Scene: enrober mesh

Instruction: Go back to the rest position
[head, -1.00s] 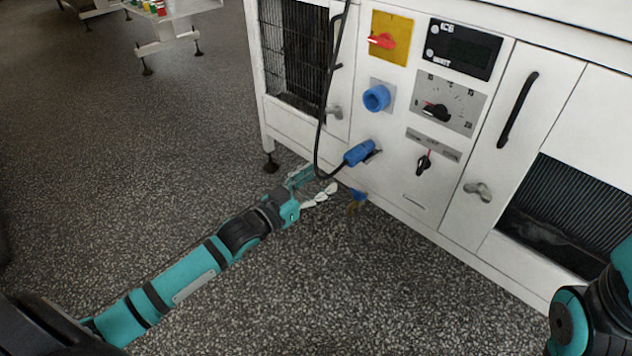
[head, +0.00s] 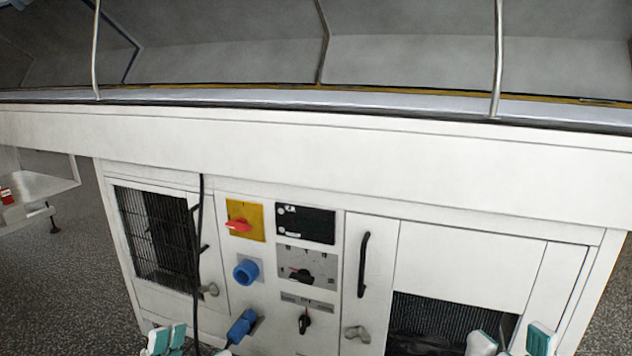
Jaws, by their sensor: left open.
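My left gripper (head: 192,345) shows at the bottom edge of the head view, left of centre. Its pale fingertips with teal backs stand apart and nothing shows between them. My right gripper (head: 511,342) shows at the bottom edge, right of centre, with its fingertips apart and empty. The rest of both grippers and both arms is below the picture. The white machine (head: 300,150) stands in front of me. A blue plug (head: 240,326) on a black cable sits at its panel, beside and above the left gripper, apart from it as far as I can see.
The panel has a red switch on a yellow plate (head: 246,220), a blue round socket (head: 246,271) and dark knobs. A black cable (head: 199,240) hangs down the front. Door handles stick out. A white table (head: 35,188) stands at far left on open floor.

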